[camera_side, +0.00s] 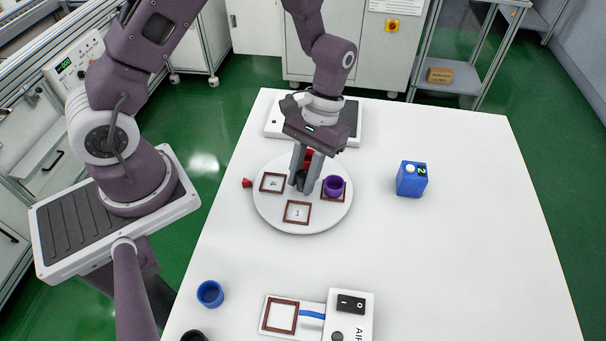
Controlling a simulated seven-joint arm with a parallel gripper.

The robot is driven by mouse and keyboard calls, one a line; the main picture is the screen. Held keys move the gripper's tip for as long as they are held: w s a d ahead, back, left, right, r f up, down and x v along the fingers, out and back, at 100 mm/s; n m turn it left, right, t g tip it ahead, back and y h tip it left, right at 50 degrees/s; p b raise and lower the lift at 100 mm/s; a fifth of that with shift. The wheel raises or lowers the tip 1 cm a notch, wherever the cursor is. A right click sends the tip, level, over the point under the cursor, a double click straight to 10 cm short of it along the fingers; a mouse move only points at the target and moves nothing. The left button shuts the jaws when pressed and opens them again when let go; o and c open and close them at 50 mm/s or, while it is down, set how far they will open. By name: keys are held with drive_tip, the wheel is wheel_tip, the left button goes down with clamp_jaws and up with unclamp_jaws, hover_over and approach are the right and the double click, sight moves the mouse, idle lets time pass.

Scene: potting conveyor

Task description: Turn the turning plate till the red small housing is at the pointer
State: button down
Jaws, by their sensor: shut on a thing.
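The round white turning plate (270,212) lies on the white table. The red pointer (247,183) is at the plate's left edge. An empty framed place marked 2 (272,183) is closest to the pointer, and another marked 1 (297,212) is at the front. A purple small housing (333,186) stands in the framed place at the right. The red small housing (309,154) is at the back of the plate, mostly hidden behind my gripper. My gripper (300,184) points down at the plate's middle, shut on a dark knob there.
A blue container (411,179) stands at the right. A blue cup (210,293) and a partly cut-off dark cup (193,337) are at the front left. A switch box (350,318) with a framed pad (282,317) is at the front.

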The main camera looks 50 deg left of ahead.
drive_tip(key=shift+n, duration=0.6)
drive_tip(key=shift+n+t+h, duration=0.4)
drive_tip(key=shift+n+h, duration=0.3)
drive_tip(key=shift+n, duration=1)
drive_tip(key=shift+n+t+h, duration=0.6)
drive_tip(key=shift+n+t, duration=0.1)
drive_tip(key=shift+n, duration=1.4)
drive_tip(key=shift+n+t+h, duration=0.3)
drive_tip(key=shift+n+t, duration=0.6)
drive_tip(key=shift+n, duration=1.5)
drive_tip(key=shift+n+t, duration=0.7)
drive_tip(key=shift+n, duration=1.5)
drive_tip(key=c, duration=1.5)
unclamp_jaws()
